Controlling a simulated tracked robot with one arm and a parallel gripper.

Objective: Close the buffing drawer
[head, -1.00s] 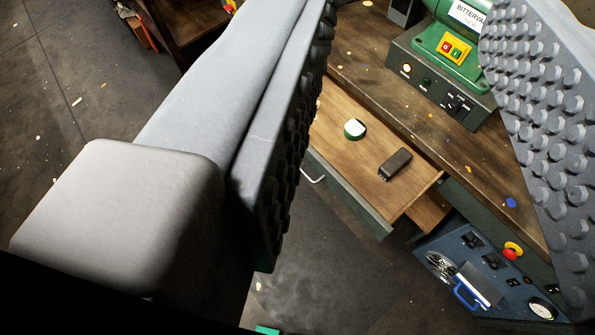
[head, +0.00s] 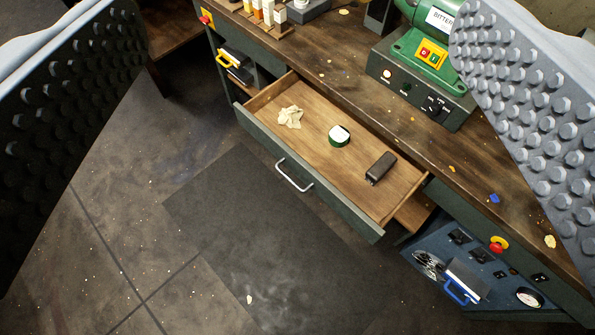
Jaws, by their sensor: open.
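The buffing drawer (head: 262,124) stands pulled out of the workbench in the head view, with a dark green front and a silver bar handle (head: 293,176). In it lie a crumpled cream cloth (head: 290,117), a round green and white tin (head: 339,136) and a dark block (head: 380,167). My gripper (head: 300,130) is wide open and empty, its two studded grey jaws at the left and right edges of the view. The jaws do not appear to touch the drawer. Their exact distance from it is hard to tell.
A green buffing machine (head: 425,55) stands on the wooden benchtop (head: 340,73) above the drawer. A blue control panel (head: 480,262) with a red knob sits at the lower right. Several small bottles stand at the top. The floor before the drawer is clear, with a dark mat (head: 235,215).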

